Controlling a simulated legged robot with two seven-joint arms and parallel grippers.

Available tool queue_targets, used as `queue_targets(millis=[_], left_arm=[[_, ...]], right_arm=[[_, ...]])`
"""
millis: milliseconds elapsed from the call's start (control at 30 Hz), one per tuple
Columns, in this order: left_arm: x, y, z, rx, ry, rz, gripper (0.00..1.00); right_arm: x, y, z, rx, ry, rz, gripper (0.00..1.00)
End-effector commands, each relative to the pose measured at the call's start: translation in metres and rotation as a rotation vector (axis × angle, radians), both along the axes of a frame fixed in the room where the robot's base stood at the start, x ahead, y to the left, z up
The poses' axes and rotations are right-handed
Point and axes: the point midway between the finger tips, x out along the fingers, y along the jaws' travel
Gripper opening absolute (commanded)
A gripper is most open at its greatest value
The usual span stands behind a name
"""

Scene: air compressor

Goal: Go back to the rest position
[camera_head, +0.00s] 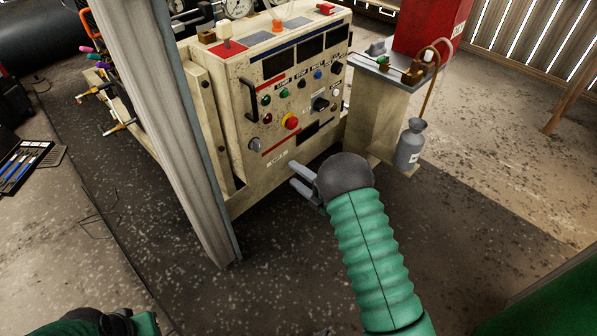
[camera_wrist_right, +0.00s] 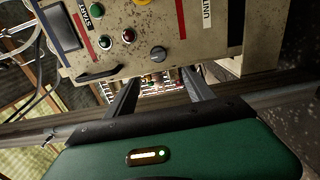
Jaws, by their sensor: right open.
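The control panel (camera_head: 290,95) of the air compressor is a worn cream box with dark displays, coloured buttons and a black knob. My right gripper (camera_head: 300,182) is in front of its lower edge, at the end of my green ribbed sleeve. In the right wrist view, the two fingers of my right gripper (camera_wrist_right: 160,92) are spread, with nothing between them. The panel (camera_wrist_right: 190,45) fills the upper part of that view, beyond the fingertips. Green and black parts of my left arm show at the bottom left of the head view; its fingers cannot be made out.
A grey upright post (camera_head: 172,110) stands left of the panel. A tool case (camera_head: 22,165) lies far left. The dark floor (camera_head: 270,270) in front is clear.

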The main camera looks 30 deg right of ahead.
Motion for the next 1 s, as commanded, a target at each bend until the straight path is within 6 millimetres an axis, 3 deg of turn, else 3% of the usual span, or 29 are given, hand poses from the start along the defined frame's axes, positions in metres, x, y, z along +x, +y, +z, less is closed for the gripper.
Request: queue_targets(millis=[533,733,867,1000], left_arm=[[0.0,0.0,0.002,0.0,0.0,0.0,0.23],[0.0,0.0,0.008,0.0,0.0,0.0,0.23],[0.0,0.0,0.013,0.0,0.0,0.0,0.23],[0.0,0.0,0.017,0.0,0.0,0.0,0.23]], right_arm=[[-0.002,-0.002,0.001,0.009,0.012,-0.011,0.62],[0.012,-0.016,0.02,0.243,0.283,-0.261,0.62],[-0.02,-0.012,0.023,0.556,0.587,-0.536,0.62],[-0.09,0.014,0.02,0.842,0.872,-0.804,0.62]])
